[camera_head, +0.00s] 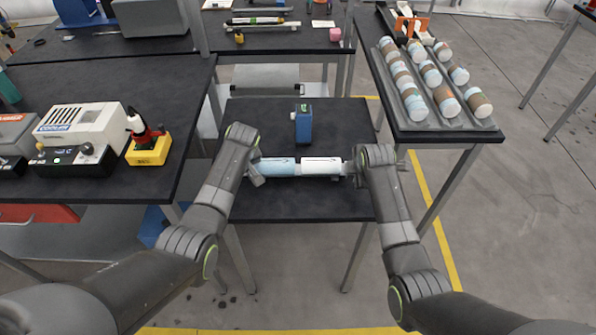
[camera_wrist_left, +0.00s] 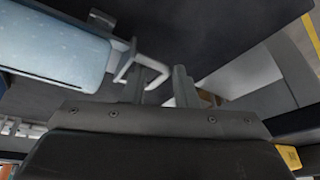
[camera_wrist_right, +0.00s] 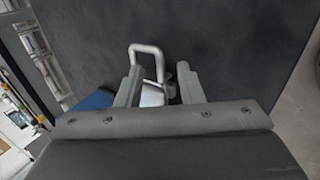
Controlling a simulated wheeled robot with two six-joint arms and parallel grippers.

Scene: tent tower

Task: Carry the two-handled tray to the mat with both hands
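A narrow pale tray lies crosswise between my grippers on the middle black table. It carries a light blue cylinder (camera_head: 279,167) and a white cylinder (camera_head: 322,167), which mostly hide its body. Its left handle (camera_wrist_left: 152,66), a pale bent bar, reaches between the spread fingers of my left gripper (camera_wrist_left: 160,88). Its right handle (camera_wrist_right: 148,50) is a silver loop between the spread fingers of my right gripper (camera_wrist_right: 160,88). Both grippers look open. In the head view, the left gripper (camera_head: 257,172) and right gripper (camera_head: 350,168) are at the tray's two ends. I cannot make out a mat.
A blue box-like object (camera_head: 303,124) stands on the middle table (camera_head: 300,205) behind the tray. A right table holds a rack of several banded cylinders (camera_head: 430,85). A left table carries a white machine (camera_head: 80,125) and a yellow tool (camera_head: 148,150). The middle table's front is clear.

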